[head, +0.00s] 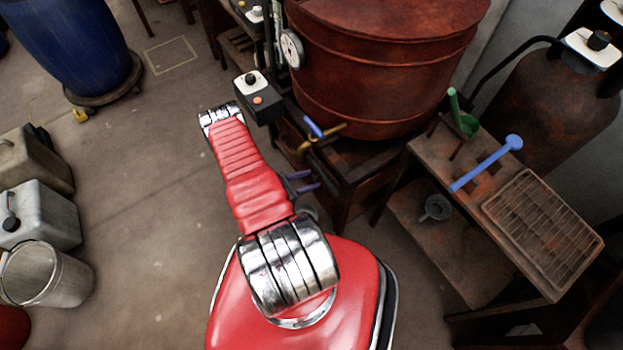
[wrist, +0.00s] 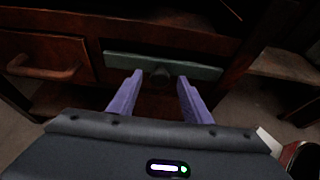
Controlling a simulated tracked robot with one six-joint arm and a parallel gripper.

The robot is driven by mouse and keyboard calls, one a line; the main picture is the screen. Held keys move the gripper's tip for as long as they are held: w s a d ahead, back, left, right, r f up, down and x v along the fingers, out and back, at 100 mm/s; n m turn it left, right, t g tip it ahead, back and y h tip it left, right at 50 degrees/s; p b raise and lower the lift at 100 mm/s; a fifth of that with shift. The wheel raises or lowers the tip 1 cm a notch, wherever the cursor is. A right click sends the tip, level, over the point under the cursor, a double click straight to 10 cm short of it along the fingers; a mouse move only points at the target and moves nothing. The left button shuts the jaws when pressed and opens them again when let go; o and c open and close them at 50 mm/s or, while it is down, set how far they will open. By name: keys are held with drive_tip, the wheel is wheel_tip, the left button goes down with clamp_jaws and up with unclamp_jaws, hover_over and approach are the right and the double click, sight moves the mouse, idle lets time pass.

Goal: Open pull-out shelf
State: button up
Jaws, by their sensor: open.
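A greenish-grey panel (wrist: 205,71), which looks like the front of the pull-out shelf, sits flush in a dark reddish-brown wooden frame in the wrist view. I cannot tell whether the fingertips reach the knob in depth. No finger visibly touches it. In the head view my gripper (head: 308,182) is beside the wooden stand under the vat, partly hidden by my red arm. The panel is not clearly visible there.
A wooden drawer (wrist: 42,61) with a curved handle (wrist: 42,72) is left of the panel. The copper-red vat (head: 385,65) stands above, with a brass tap (head: 322,138). A wooden table (head: 450,155) with a wire rack (head: 545,228) is at right.

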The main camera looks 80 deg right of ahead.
drive_tip(key=shift+s+d+f, duration=0.3)
drive_tip(key=shift+s+d, duration=0.15)
drive_tip(key=shift+d, duration=0.05)
drive_tip(key=shift+c, duration=0.2)
clamp_jaws()
idle(0.3)
